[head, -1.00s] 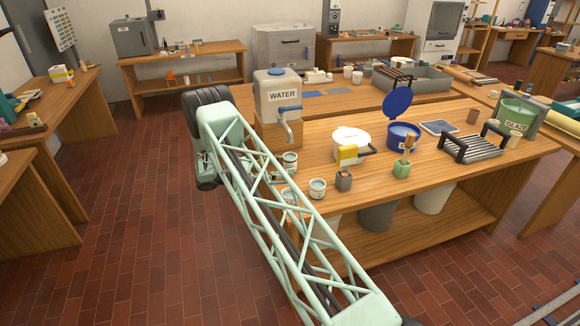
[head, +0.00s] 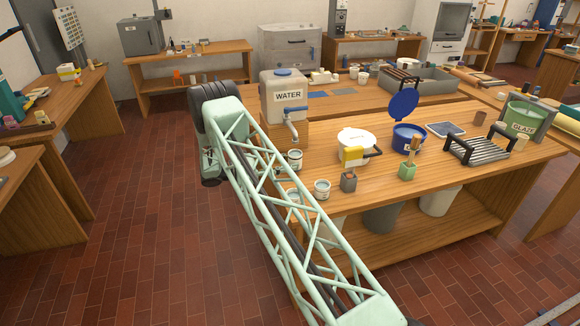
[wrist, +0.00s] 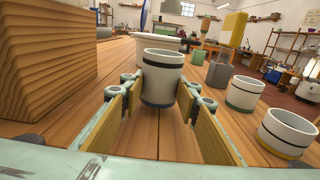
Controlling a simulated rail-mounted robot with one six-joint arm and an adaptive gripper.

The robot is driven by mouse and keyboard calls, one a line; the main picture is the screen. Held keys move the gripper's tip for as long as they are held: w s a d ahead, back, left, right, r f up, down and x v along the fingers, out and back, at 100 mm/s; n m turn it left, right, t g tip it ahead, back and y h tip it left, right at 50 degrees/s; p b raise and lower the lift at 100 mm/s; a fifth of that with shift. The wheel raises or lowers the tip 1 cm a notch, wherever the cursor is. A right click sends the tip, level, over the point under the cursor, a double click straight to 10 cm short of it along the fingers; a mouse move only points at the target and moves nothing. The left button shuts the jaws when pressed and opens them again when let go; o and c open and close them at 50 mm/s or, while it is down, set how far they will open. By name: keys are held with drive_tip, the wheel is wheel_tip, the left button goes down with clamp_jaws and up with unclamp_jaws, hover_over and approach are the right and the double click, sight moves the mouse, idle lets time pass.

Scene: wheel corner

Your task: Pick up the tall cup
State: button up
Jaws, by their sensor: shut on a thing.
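The tall cup is pale with a dark blue band near its base; it stands upright in the middle of the wrist view (wrist: 163,75). My gripper (wrist: 160,92) has one finger on each side of it and is shut on it. I cannot tell whether its base touches the table. In the head view the cup (head: 295,159) shows beside my arm, below the water tank's tap; the gripper is mostly hidden behind my arm there.
A cup with a green band (wrist: 244,93) and one with a yellow band (wrist: 286,134) stand close on the right. A wooden block (wrist: 45,60) is close on the left, under the water tank (head: 284,97). A white bucket (head: 355,146) stands beyond the cup.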

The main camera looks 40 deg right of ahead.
drive_tip(key=shift+r, duration=0.55)
drive_tip(key=p+v, duration=0.1)
drive_tip(key=v, duration=1.7)
drive_tip(key=shift+f, duration=0.1)
drive_tip(key=shift+d, duration=0.1)
